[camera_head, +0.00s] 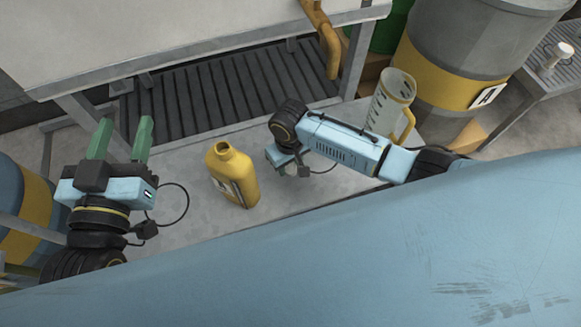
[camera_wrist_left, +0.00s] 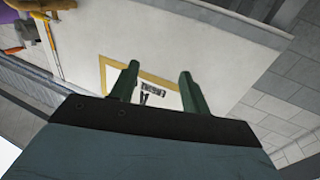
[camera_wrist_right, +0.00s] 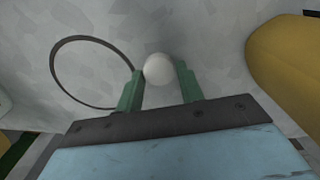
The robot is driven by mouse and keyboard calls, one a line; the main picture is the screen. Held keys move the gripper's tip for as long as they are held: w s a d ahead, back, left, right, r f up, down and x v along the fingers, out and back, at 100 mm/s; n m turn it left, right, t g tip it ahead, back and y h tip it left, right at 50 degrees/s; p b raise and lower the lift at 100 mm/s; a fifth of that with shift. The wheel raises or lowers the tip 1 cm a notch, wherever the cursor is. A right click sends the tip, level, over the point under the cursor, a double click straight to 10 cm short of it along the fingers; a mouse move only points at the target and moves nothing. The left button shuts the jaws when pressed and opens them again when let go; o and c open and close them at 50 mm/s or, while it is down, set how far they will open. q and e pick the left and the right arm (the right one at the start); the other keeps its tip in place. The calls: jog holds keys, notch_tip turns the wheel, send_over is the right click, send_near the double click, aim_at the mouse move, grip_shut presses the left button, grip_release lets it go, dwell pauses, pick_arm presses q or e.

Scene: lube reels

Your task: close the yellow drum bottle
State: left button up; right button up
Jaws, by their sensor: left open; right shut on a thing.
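The yellow drum bottle (camera_head: 236,178) stands upright on the grey bench in the head view, its neck bare at the top. Its yellow side also shows at the right edge of the right wrist view (camera_wrist_right: 288,65). My right gripper (camera_head: 289,160) is low over the bench, just right of the bottle and apart from it. In the right wrist view, its green fingers (camera_wrist_right: 160,78) are shut on a small round white cap (camera_wrist_right: 157,67). My left gripper (camera_head: 121,130) is open and empty, left of the bottle; its fingers also show apart in the left wrist view (camera_wrist_left: 157,75).
A clear measuring jug (camera_head: 391,98) with a yellow handle stands on the bench to the right, close to my right arm. A large grey-and-yellow drum (camera_head: 447,52) is behind it. A dark ribbed grate (camera_head: 205,100) lies behind the bench. The bench between left gripper and bottle is clear.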

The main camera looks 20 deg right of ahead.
aim_at(290, 167)
pick_arm(q)
jog(key=shift+a+f, duration=0.1)
jog(key=shift+f, duration=0.05)
pick_arm(e)
jog(key=shift+r, duration=0.1)
jog(key=shift+c, duration=0.5)
jog(key=shift+r+p, duration=0.3)
notch_tip(290, 167, up, 4)
jog(key=shift+f+p, duration=0.2)
jog(key=shift+p, duration=0.95)
pick_arm(q)
jog(key=s+a+f+g+y+p, duration=0.1)
jog(key=s+a+f+g+y, duration=0.1)
jog(key=s+f+g, duration=0.4)
jog(key=s+a+f+g+y+p, duration=0.2)
jog(key=s+a+f+g, duration=0.3)
jog(key=f, duration=0.5)
jog(key=shift+s+a+f+n+g+y, duration=0.2)
jog(key=shift+s+a+n+g+y, duration=0.15)
jog(key=shift+s+g, duration=1)
pick_arm(e)
jog(key=shift+r, duration=2.8)
pick_arm(q)
jog(key=shift+w+d+g, duration=0.15)
jog(key=shift+w+g, duration=0.1)
